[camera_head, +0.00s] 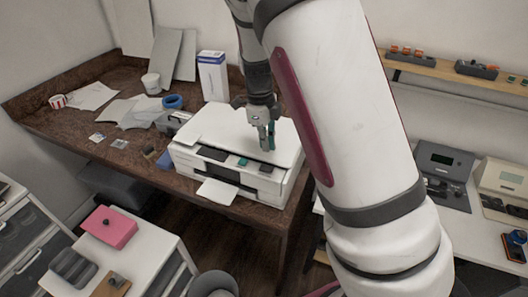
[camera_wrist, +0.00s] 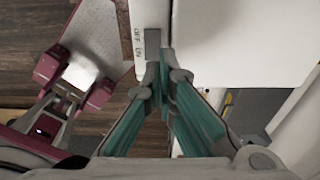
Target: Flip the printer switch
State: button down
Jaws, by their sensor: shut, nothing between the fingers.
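The white printer (camera_head: 232,128) sits on the brown desk, with a sheet of paper out at its front. My gripper (camera_head: 267,143) points down over the printer's right part in the head view. In the wrist view my gripper (camera_wrist: 163,72) has its fingertips together, with nothing between them. The tips are close to a grey strip (camera_wrist: 152,28) at the edge of the white printer surface (camera_wrist: 235,40). A small label (camera_wrist: 138,42) beside the strip seems to read OFF and ON. I cannot tell whether the tips touch the strip or which way the switch stands.
The brown desk (camera_head: 75,130) holds papers, a blue tape roll (camera_head: 173,102), a white cup (camera_head: 151,83) and a white-blue box (camera_head: 212,76). A white drawer unit with a pink box (camera_head: 108,227) stands front left. A white bench with devices (camera_head: 443,175) is at right.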

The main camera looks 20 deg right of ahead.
notch_tip(320, 180, up, 8)
jog(key=a, duration=0.1)
jog(key=shift+w+f+b, duration=0.2)
jog(key=shift+w+b, duration=0.15)
jog(key=shift+b, duration=0.1)
jog(key=s+a+r+n+t, duration=0.1)
jog(key=s+r+n+t, duration=0.1)
jog(key=s+n, duration=0.5)
jog(key=s+a+r+n+t+b, duration=0.1)
jog(key=s+r+n, duration=0.4)
jog(key=n, duration=0.6)
jog(key=s+a+r+n+t+y+b, duration=0.1)
jog(key=s+r+n+t, duration=0.2)
jog(key=s+n, duration=0.6)
jog(key=shift+s+a+r, duration=0.2)
jog(key=shift+s+r, duration=0.1)
jog(key=shift+r, duration=0.4)
